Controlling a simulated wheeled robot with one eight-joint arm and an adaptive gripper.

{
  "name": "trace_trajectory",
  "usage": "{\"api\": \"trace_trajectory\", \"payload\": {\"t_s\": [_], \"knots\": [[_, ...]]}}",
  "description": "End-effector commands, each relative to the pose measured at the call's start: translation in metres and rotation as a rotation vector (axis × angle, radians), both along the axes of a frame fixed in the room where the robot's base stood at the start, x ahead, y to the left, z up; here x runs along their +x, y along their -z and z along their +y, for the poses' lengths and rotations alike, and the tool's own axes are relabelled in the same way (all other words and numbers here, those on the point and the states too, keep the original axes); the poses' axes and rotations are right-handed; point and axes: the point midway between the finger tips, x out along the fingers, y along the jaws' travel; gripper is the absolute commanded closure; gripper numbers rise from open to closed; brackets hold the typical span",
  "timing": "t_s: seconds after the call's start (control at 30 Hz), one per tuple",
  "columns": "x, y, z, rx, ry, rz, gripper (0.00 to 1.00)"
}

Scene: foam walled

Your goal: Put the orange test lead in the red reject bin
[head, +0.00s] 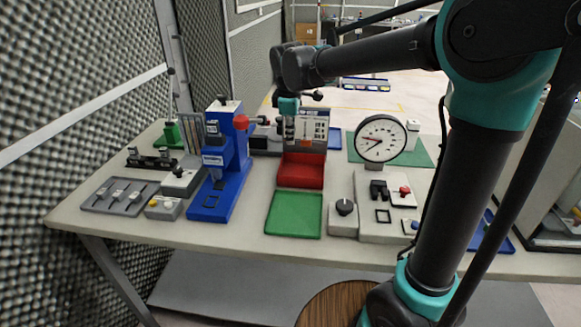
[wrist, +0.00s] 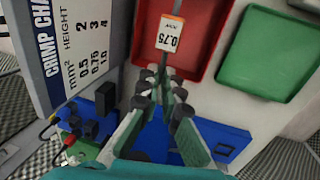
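The orange test lead (wrist: 171,33) shows as a white tag reading 0.75 with an orange edge, just beyond my fingertips in the wrist view. Its orange part also shows in the head view (head: 304,143). My gripper (wrist: 162,77) has its fingertips close together on the lead's thin end; the grip itself is partly hidden. The red reject bin (head: 301,172) sits on the bench in front of the chart board. In the wrist view the bin (wrist: 207,48) lies behind the tag, so the lead is held over or close above it. The lead does not look laid on the bin floor.
A green tray (head: 294,214) lies in front of the bin. A blue press (head: 218,165) stands to the left, a round dial gauge (head: 380,138) to the right. The crimp chart board (head: 312,127) stands upright close behind the bin.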

Motion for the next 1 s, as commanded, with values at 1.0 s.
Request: {"api": "trace_trajectory", "payload": {"t_s": [1.0], "knots": [[0.000, 0.114, 0.000, 0.000, 0.001, 0.000, 1.00]]}}
